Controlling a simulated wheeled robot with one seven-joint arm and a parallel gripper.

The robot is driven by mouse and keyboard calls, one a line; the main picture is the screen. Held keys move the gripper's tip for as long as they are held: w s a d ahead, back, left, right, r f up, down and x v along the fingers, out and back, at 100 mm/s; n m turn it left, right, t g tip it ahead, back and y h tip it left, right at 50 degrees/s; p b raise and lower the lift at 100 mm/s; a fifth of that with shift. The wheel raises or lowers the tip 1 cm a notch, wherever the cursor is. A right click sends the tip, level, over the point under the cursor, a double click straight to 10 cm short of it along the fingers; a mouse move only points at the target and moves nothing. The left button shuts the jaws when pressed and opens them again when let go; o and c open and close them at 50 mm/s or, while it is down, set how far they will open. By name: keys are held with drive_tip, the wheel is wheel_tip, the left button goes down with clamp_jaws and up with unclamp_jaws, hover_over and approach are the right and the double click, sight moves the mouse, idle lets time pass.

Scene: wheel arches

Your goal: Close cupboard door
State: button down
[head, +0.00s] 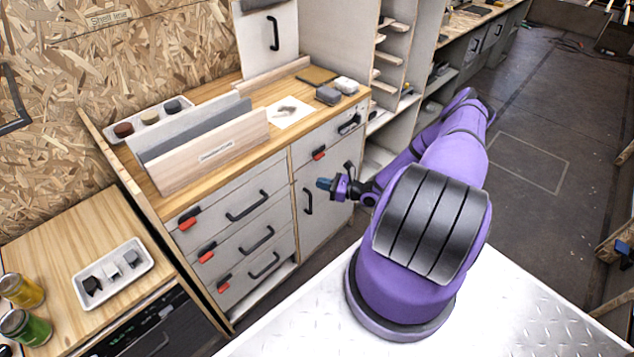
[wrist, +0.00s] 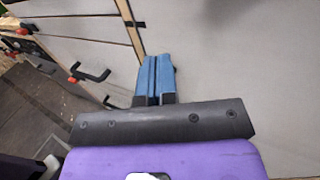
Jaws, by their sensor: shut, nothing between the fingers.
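The cupboard door (head: 325,218) is a pale grey panel with a black vertical handle (head: 307,201), below a drawer and right of the drawer stack. It looks close to flush with the cabinet front, but I cannot tell whether a gap remains. My gripper (head: 325,184) is in front of the door's upper part, right of the handle, with its blue fingers shut and empty. In the wrist view, my gripper (wrist: 154,78) lies over a broad pale panel (wrist: 235,70). Whether the fingertips touch it is unclear.
Drawers (head: 240,225) with black handles and red latches stand left of the door. Open shelves (head: 392,60) are to the right. The wooden worktop (head: 285,85) carries a grey and wooden organizer (head: 212,155). Clear floor (head: 535,120) lies at the right.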

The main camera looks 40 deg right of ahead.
drive_tip(key=s+d, duration=0.1)
drive_tip(key=s, duration=0.8)
drive_tip(key=w+a+r+n+g+h, duration=0.1)
drive_tip(key=a+r+n+g, duration=0.5)
drive_tip(key=r, duration=0.7)
drive_tip(key=w+a+r+n+g, duration=0.2)
drive_tip(key=r+n+g, duration=0.35)
drive_tip(key=r, duration=0.85)
drive_tip(key=w+a+r+n+g+h, duration=0.1)
drive_tip(key=a+r+n+g, duration=0.25)
drive_tip(key=r+n, duration=0.7)
drive_tip(key=s+a+r+n+h, duration=0.25)
drive_tip(key=s+a+r, duration=0.2)
drive_tip(key=r, duration=0.45)
drive_tip(key=s+a+r+n+h, duration=0.1)
drive_tip(key=s+a+r+h, duration=0.3)
drive_tip(key=r, duration=0.4)
drive_tip(key=s+a+r+n+t, duration=0.2)
drive_tip(key=s+r, duration=0.2)
drive_tip(key=s, duration=0.2)
drive_tip(key=s+a+r+n+t+h, duration=0.1)
drive_tip(key=s+a+r+n+t, duration=0.1)
drive_tip(key=s, duration=0.4)
drive_tip(key=shift+s+a+r+t, duration=0.15)
drive_tip(key=shift+a+r+t, duration=0.25)
drive_tip(key=shift+r, duration=0.5)
drive_tip(key=shift+d, duration=0.1)
